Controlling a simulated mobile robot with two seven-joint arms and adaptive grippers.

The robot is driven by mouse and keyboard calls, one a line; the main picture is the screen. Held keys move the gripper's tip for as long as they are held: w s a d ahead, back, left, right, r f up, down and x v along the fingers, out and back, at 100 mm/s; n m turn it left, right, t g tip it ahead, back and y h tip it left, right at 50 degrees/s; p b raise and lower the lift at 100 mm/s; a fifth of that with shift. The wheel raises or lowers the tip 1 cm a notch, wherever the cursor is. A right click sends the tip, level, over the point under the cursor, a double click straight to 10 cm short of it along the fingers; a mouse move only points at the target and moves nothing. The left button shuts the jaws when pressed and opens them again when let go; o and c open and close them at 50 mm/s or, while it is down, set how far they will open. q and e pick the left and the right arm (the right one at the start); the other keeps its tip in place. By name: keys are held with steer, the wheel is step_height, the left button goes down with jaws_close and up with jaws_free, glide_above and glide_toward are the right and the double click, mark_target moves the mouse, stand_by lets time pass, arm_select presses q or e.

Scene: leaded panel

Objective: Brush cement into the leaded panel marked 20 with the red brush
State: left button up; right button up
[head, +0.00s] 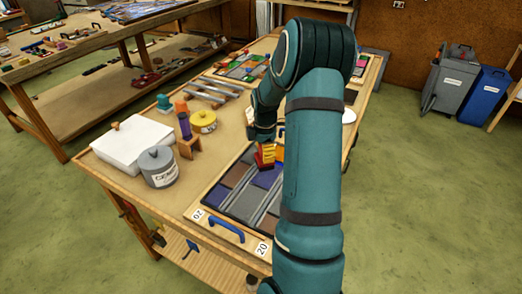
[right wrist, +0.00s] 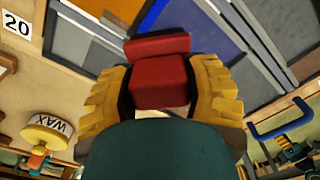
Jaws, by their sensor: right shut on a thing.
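My right gripper (head: 265,158) is over the leaded panel (head: 236,196) in the head view, partly hidden by my right arm. In the right wrist view its yellow fingers (right wrist: 160,92) are shut on both sides of the red brush (right wrist: 160,75). The panel's frame carries labels reading 20, and one shows in the right wrist view (right wrist: 15,27). The grey cement pot (head: 158,170) stands left of the panel with its lid on. My left gripper is out of view.
A white lidded box (head: 125,146), a yellow wax tin (head: 203,122) and a small orange stand (head: 188,146) are left of the panel. A blue handle (head: 226,230) is on the panel's near edge. Metal bars (head: 208,94) and another coloured panel (head: 240,68) lie farther back.

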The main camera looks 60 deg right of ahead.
steer(key=shift+s, duration=0.75)
steer(key=shift+s, duration=0.1)
steer(key=shift+s+d, duration=0.15)
steer(key=shift+s, duration=1.25)
steer(key=shift+s+d+b, duration=0.1)
steer(key=shift+s+b, duration=0.25)
steer(key=shift+s, duration=1.15)
steer(key=shift+s+d, duration=0.15)
steer(key=shift+s, duration=1.4)
steer(key=shift+s, duration=0.15)
